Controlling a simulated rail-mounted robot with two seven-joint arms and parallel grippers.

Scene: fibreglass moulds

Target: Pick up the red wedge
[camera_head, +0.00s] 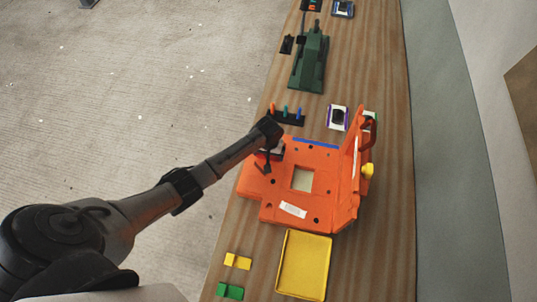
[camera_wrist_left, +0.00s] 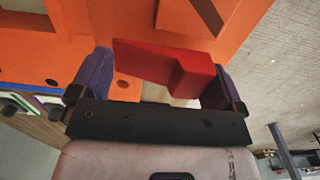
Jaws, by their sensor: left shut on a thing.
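The red wedge (camera_wrist_left: 165,66) sits between the two purple-padded fingers of my left gripper (camera_wrist_left: 160,78) in the left wrist view. The gripper is shut on it. In the head view my left gripper (camera_head: 268,152) is at the upper left corner of the orange mould (camera_head: 275,206), and the wedge is mostly hidden there by the arm. I cannot tell whether the wedge touches the mould. My right gripper is not in view.
A yellow tray (camera_head: 304,265) lies below the mould, with yellow wedges (camera_head: 237,261) and green wedges (camera_head: 230,291) to its left. A black holder with coloured pegs (camera_head: 288,117), a purple-edged white item (camera_head: 337,117) and a dark green machine (camera_head: 310,62) stand beyond on the wooden table (camera_head: 376,60).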

